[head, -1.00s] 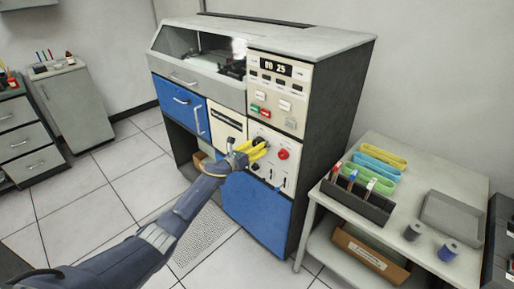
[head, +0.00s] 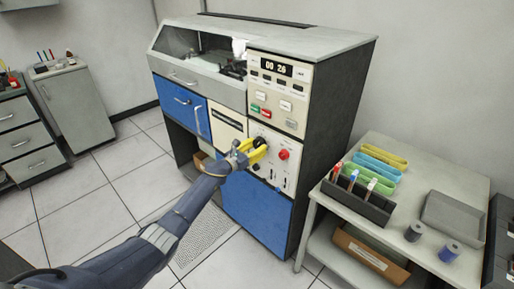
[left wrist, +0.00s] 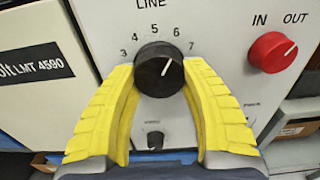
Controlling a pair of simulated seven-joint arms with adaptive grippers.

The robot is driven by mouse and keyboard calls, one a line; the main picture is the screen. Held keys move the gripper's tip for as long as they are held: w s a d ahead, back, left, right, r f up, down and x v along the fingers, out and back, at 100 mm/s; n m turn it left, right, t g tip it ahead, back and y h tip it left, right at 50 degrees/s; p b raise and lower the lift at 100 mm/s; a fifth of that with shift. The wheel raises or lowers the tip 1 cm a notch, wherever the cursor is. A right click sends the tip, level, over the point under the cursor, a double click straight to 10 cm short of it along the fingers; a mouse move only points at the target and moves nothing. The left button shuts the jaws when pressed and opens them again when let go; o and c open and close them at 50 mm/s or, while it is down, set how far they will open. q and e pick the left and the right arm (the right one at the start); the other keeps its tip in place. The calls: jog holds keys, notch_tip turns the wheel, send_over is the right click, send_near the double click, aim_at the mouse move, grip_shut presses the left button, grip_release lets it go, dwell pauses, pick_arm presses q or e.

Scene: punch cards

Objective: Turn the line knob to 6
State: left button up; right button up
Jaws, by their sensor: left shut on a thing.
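The black line knob (left wrist: 158,68) sits on the white panel under the word LINE, with the numbers 3 to 7 around its top. Its white mark points up and to the right, roughly toward the 6 (left wrist: 175,32). In the head view the knob (head: 259,142) shows at the fingertips. My left gripper (head: 256,150) has its yellow fingers on both sides of the knob and is shut on it; the fingers also fill the left wrist view (left wrist: 160,85). My right gripper is not in view.
A red knob (left wrist: 273,52) marked IN and OUT is just right of the fingers, also in the head view (head: 284,154). A small dark knob (left wrist: 155,140) is below. The display (head: 278,68) reads 00 26. A side table (head: 440,181) with trays stands at right.

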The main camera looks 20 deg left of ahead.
pick_arm(q)
jog(key=o, duration=1.2)
jog(key=shift+s+a+f, duration=0.1)
jog(key=shift+s+a, duration=0.2)
jog(key=shift+s, duration=0.2)
jog(key=v, duration=1)
jog(key=shift+s, duration=0.35)
